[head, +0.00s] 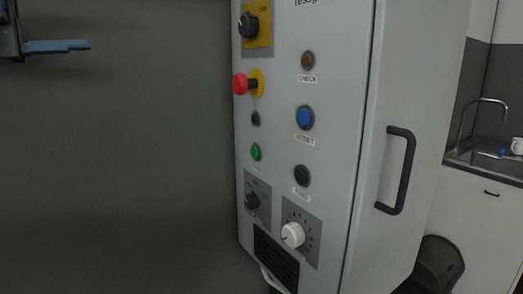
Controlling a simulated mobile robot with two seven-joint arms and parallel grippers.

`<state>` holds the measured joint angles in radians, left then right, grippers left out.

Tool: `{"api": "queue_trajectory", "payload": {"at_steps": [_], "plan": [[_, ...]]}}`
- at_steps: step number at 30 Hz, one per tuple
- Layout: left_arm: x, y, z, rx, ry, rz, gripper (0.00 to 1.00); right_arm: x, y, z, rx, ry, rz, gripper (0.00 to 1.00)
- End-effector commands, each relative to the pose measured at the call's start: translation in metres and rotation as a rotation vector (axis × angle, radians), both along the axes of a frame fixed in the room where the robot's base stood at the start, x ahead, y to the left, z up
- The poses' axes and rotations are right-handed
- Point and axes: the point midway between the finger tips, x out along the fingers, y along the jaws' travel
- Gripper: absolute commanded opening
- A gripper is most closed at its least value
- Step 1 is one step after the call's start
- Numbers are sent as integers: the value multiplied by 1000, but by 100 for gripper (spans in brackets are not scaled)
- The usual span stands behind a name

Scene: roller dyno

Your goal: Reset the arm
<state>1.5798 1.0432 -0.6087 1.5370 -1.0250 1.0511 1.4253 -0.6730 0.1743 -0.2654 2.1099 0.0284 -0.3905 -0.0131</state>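Neither of my grippers can be made out in the head view. A grey control cabinet (340,140) fills the middle of the view. Its front carries a red mushroom button (240,84) on a yellow plate, a dark rotary switch (247,25) on another yellow plate, a blue button (305,117), a green button (256,152), an amber lamp or button labelled CHECK (308,60) and a black button (302,175). A white knob (293,234) and a dark selector (252,201) sit lower down.
A blue bar (56,46) on a dark bracket shows at the upper left. A black handle (405,170) juts from the cabinet's right side. A sink (490,160) with a tap and a dark bin (440,264) stand at the right. A plain dark grey surface fills the left.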

Motion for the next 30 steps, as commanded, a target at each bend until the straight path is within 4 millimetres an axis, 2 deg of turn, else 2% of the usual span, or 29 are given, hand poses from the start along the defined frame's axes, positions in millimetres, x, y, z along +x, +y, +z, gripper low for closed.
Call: {"api": "queue_trajectory", "payload": {"at_steps": [2,3,11,15,17,20,23,26,27,29,30], "plan": [[1,-3,-2,-3,0,-7,59,0,-1,-1,-3,1,2,36],[8,-17,-11,-29,-10,-37,59,-1,-1,-1,-4,2,2,36],[31,-76,-49,-263,-78,-144,59,0,-4,-1,-13,0,4,36],[45,-99,-85,-488,-78,-134,59,1,-6,-1,-18,-3,4,36],[51,-104,-105,-600,-61,-95,59,1,-6,-1,-18,-4,5,36],[62,-102,-144,-777,-4,17,59,1,-6,-1,-17,-4,5,36],[72,-93,-195,-924,91,180,59,2,-5,-1,-15,-4,5,36],[74,-80,-258,-1029,222,383,59,2,-4,0,-11,-5,3,36],[72,-74,-286,-1055,283,471,59,2,-3,0,-8,-4,2,36],[65,-67,-330,-1079,386,609,59,2,-2,0,-6,-4,2,36],[57,-62,-360,-1083,458,698,59,2,-1,1,-4,-4,2,36]]}}
